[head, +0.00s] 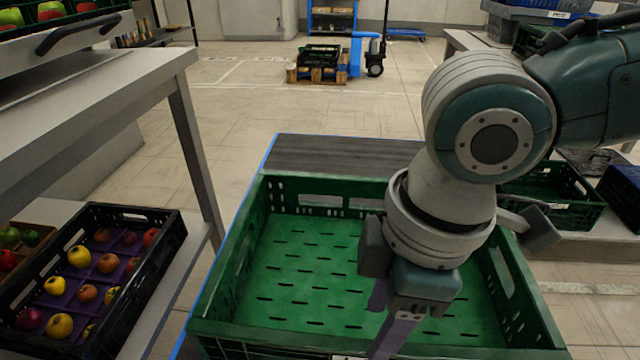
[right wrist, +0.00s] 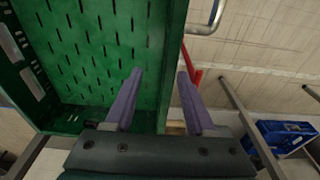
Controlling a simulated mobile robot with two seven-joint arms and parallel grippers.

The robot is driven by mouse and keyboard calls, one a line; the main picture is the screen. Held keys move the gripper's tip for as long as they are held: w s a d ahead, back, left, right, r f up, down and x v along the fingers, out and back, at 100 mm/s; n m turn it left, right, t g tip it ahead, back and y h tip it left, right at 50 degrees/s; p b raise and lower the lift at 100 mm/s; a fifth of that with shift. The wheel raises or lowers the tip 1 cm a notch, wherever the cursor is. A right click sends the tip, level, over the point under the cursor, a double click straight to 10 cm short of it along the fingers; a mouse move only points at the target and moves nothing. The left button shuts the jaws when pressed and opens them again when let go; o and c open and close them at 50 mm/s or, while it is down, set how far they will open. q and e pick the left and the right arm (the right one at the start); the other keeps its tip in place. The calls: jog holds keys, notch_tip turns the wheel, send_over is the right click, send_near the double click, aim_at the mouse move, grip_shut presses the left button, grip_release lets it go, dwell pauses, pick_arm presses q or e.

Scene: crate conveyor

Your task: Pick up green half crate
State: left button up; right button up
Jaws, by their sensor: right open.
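The green half crate (head: 320,265) stands empty and upright on a dark surface with a blue edge, its slotted floor showing. My right gripper (head: 388,318) is open at the crate's near side, and my arm hides part of its right side. In the right wrist view, the purple fingers of the gripper (right wrist: 160,74) stand apart, with the edge of the green crate (right wrist: 95,45) showing between them. I cannot tell whether either finger touches the wall. My left gripper is not in view.
A black crate of fruit (head: 165,245) sits on the shelf at left, below a grey table (head: 100,85). More green crates (head: 555,190) are at right. The dark conveyor surface (head: 340,153) behind the crate is bare. A blue pallet truck (head: 357,55) is far back.

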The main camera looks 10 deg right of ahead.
jog(key=f, duration=0.2)
jog(key=f+b, duration=0.1)
jog(key=shift+s+a+f, duration=0.15)
jog(key=shift+s+f, duration=0.25)
jog(key=f, duration=0.1)
jog(key=f+b, duration=0.1)
jog(key=f, duration=0.1)
jog(key=f+b, duration=0.1)
jog(key=f, duration=0.1)
jog(key=shift+s+a, duration=0.2)
jog(key=shift+a, duration=0.05)
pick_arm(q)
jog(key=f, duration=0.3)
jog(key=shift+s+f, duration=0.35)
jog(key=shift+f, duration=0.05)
pick_arm(e)
grip_shut()
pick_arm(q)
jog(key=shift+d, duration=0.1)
pick_arm(e)
jog(key=shift+w, duration=0.1)
